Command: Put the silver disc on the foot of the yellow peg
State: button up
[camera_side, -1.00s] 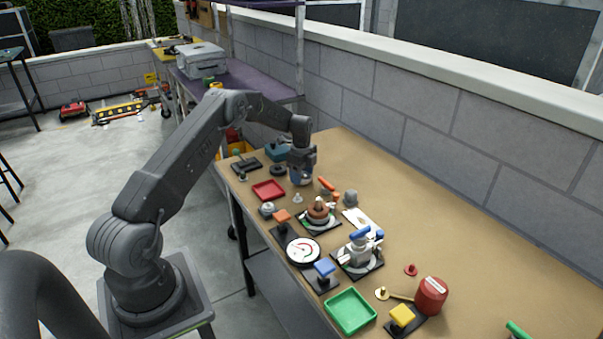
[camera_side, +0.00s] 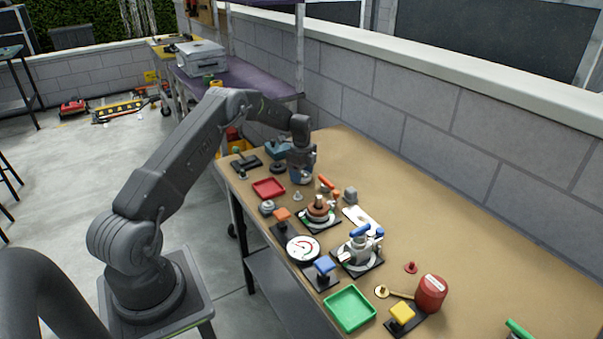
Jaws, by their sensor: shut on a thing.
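A small yellow peg with a round foot (camera_side: 382,291) stands at the near right, beside the red cylinder. It is far from my gripper.
A red cylinder (camera_side: 431,293) and a yellow block (camera_side: 402,313) are at the near right. The table's right back side is clear.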

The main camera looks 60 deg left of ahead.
jog(key=shift+f, duration=0.2)
jog(key=o, duration=1.3)
jog(key=shift+c, duration=0.2)
jog(key=shift+r, duration=3.75)
